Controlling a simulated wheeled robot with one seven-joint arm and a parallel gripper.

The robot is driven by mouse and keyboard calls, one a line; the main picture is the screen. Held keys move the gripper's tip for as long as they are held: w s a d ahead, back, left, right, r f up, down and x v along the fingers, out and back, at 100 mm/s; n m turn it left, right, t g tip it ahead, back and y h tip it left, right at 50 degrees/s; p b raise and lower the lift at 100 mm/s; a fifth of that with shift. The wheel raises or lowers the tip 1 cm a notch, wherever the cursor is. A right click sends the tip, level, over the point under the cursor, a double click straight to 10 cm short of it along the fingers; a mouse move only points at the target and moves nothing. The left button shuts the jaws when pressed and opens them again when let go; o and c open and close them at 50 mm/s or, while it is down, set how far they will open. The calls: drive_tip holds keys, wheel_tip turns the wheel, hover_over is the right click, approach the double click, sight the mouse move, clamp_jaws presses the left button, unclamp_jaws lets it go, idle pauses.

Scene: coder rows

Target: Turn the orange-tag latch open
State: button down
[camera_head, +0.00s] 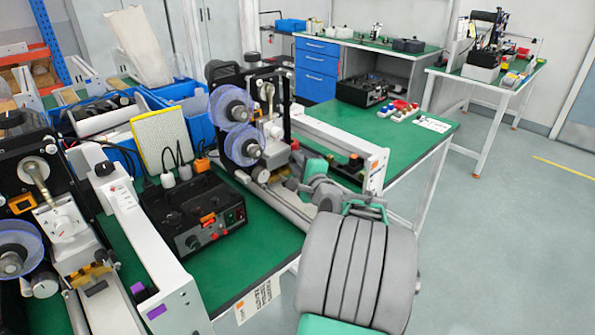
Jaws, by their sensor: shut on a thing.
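My gripper (286,172) is at the lower right of the middle coder machine (262,75), close to its base rail. It is shut on a small part there, apparently the orange-tag latch; the fingers and the wrist hide most of that part, so its angle cannot be told. The machine carries two clear blue-rimmed reels (233,103) and a metal lever over a white block. My grey arm reaches in from the lower right.
A black control box (195,212) with an orange switch stands left of the machine. A second coder machine (40,190) is at the far left. A white frame (335,140) stands right of my gripper.

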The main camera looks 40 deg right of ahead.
drive_tip(key=shift+n+b, duration=0.35)
drive_tip(key=shift+n, duration=0.05)
drive_tip(key=c, duration=1.3)
unclamp_jaws()
drive_tip(key=shift+o, duration=0.2)
drive_tip(key=v, duration=0.7)
drive_tip(key=shift+s+a, duration=0.2)
drive_tip(key=shift+s, duration=0.15)
